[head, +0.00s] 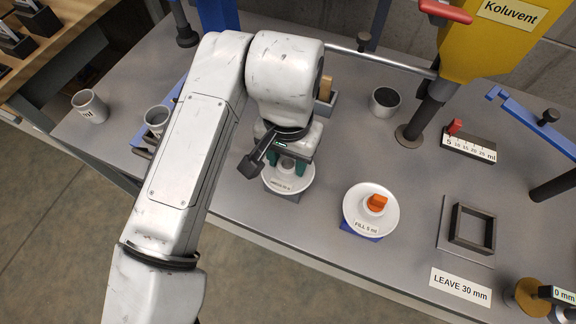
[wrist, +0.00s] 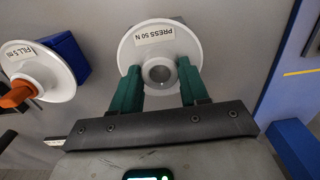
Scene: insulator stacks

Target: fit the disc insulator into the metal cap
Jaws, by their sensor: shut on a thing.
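A white disc insulator (wrist: 133,45) labelled "PRESS 50 N" has a round grey metal piece (wrist: 159,72) at its middle. My gripper (wrist: 160,78) is shut on it, with green fingers on both sides of the grey piece. In the head view the disc (head: 300,182) is low at the front of the bench, over a grey block (head: 287,197); my gripper (head: 289,163) covers its far part. I cannot tell whether the disc touches the block. I cannot tell for certain whether the grey piece is the metal cap.
A second white disc (head: 352,203), labelled "FILL 5 ml", has an orange knob (head: 376,203) and sits on a blue block (head: 358,233). A dark square frame (head: 471,229) is at right. A grey cup (head: 384,101) and the yellow press (head: 480,45) stand behind.

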